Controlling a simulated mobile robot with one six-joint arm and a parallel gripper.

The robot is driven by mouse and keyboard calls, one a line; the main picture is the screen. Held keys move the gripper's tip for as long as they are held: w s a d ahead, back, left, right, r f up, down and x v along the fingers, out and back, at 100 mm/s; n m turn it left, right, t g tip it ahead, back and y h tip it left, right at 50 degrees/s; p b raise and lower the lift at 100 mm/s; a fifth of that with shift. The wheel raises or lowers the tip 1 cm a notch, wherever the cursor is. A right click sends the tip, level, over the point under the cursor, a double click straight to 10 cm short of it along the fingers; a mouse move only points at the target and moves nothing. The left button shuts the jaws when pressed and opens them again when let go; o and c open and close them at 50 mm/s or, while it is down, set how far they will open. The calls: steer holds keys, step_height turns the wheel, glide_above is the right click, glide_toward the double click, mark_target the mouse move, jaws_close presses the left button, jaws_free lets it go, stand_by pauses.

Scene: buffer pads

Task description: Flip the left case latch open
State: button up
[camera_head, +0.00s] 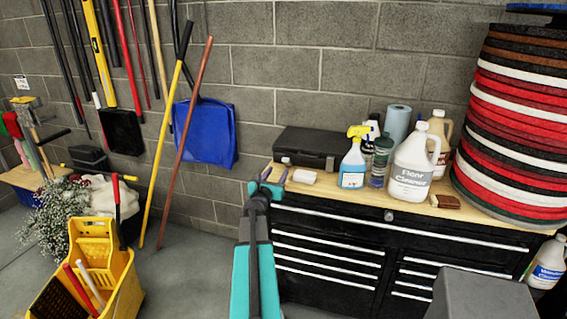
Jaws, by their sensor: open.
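A black case (308,143) lies shut on the wooden top of a black tool cabinet, against the block wall. A small pale spot (286,160) shows at the left of its front; I cannot tell whether it is the left latch.
A small white item (303,177) lies right of my gripper. A spray bottle (353,165), a floor cleaner jug (411,165) and other bottles stand further right, beside a tall stack of pads (515,125). A yellow mop bucket (95,270) stands on the floor at left.

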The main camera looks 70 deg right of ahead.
mark_target(286, 160)
steer(key=shift+w+d+p, duration=0.15)
steer(key=shift+d+p, duration=0.6)
steer(key=shift+d, duration=1.65)
steer(key=shift+w+d+p, duration=0.15)
steer(key=shift+d+p, duration=0.6)
steer(key=shift+d, duration=1.65)
steer(key=c, duration=1.1)
steer(key=shift+o, duration=0.2)
steer(key=shift+f, duration=0.1)
steer(key=f+h+b, duration=0.1)
steer(key=b, duration=1)
steer(key=a+f+h+b, duration=0.1)
steer(key=h+b, duration=0.1)
steer(key=b, duration=0.9)
steer(key=shift+f, duration=0.15)
steer(key=shift+s, duration=0.1)
steer(key=o, duration=1.1)
steer(key=shift+c, duration=0.2)
steer(key=shift+a, duration=0.15)
